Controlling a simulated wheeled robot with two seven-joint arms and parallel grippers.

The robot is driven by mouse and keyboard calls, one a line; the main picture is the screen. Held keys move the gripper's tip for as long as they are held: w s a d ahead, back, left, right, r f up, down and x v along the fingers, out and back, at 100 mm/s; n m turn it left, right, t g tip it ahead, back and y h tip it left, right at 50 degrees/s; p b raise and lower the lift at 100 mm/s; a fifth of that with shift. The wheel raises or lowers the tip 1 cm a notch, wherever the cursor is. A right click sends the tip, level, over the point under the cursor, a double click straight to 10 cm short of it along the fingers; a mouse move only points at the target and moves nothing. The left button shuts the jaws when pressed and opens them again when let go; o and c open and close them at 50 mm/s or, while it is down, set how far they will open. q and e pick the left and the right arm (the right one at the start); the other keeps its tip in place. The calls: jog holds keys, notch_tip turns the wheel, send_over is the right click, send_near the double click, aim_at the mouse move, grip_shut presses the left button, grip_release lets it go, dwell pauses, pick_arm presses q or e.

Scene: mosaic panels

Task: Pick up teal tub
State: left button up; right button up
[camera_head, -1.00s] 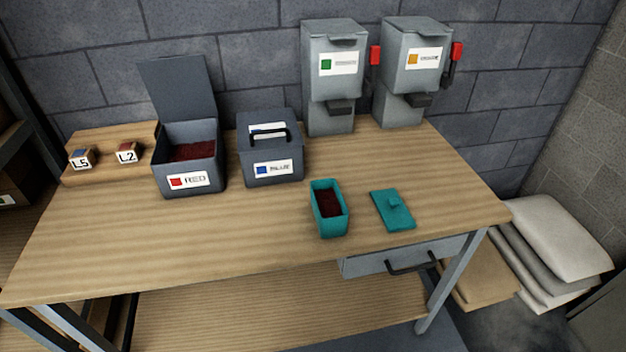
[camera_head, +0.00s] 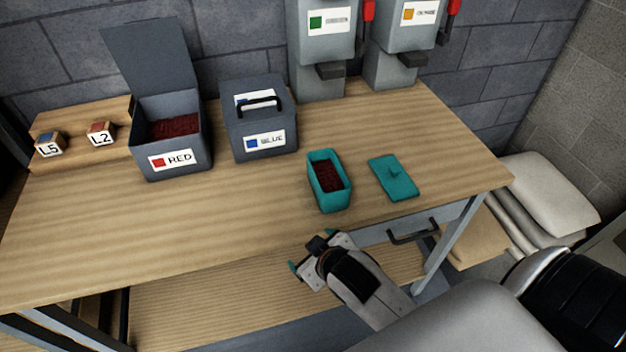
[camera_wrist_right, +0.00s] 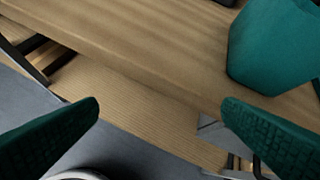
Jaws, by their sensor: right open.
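The teal tub (camera_head: 329,182) stands upright and uncovered on the workbench, with dark red pieces inside. Its teal lid (camera_head: 393,178) lies flat on the bench to its right. My right gripper (camera_head: 315,254) is open and empty, in front of the bench's front edge and nearer to me than the tub, not touching it. In the right wrist view the tub (camera_wrist_right: 275,45) shows at the upper right, partly cut off, beyond the two spread green fingers of the gripper (camera_wrist_right: 160,125). My left gripper is not in view.
An open RED box (camera_head: 172,160) and a closed BLUE box (camera_head: 259,140) stand left of the tub. Two grey dispensers (camera_head: 325,55) stand at the back. Labelled blocks (camera_head: 101,133) sit at the far left. A drawer handle (camera_head: 412,232) sticks out under the front edge. The front left bench is clear.

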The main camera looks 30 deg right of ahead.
jog(key=w+a+r+n+t+y, duration=0.2)
jog(key=w+a+r+n+t, duration=0.15)
jog(key=w+r, duration=0.3)
jog(key=w+a+r+n+t+y, duration=0.1)
jog(key=w+a+r+n+t, duration=0.15)
jog(key=w+r+t, duration=0.45)
jog(key=s+a+r+n+g+y, duration=0.1)
jog(key=a+r+n+g+y, duration=0.4)
jog(key=a+r+n+y, duration=0.65)
jog(key=n+g+h+p, duration=0.2)
jog(key=n+g+h, duration=1.1)
jog(key=g+h, duration=0.15)
send_over(327, 190)
notch_tip(327, 190, down, 17)
jog(key=shift+d+f+p, duration=0.1)
jog(key=shift+f+p, duration=0.2)
jog(key=shift+p, duration=0.25)
notch_tip(327, 190, down, 4)
jog(key=shift+r+p, duration=0.15)
jog(key=shift+p, duration=0.55)
jog(key=shift+f, duration=0.35)
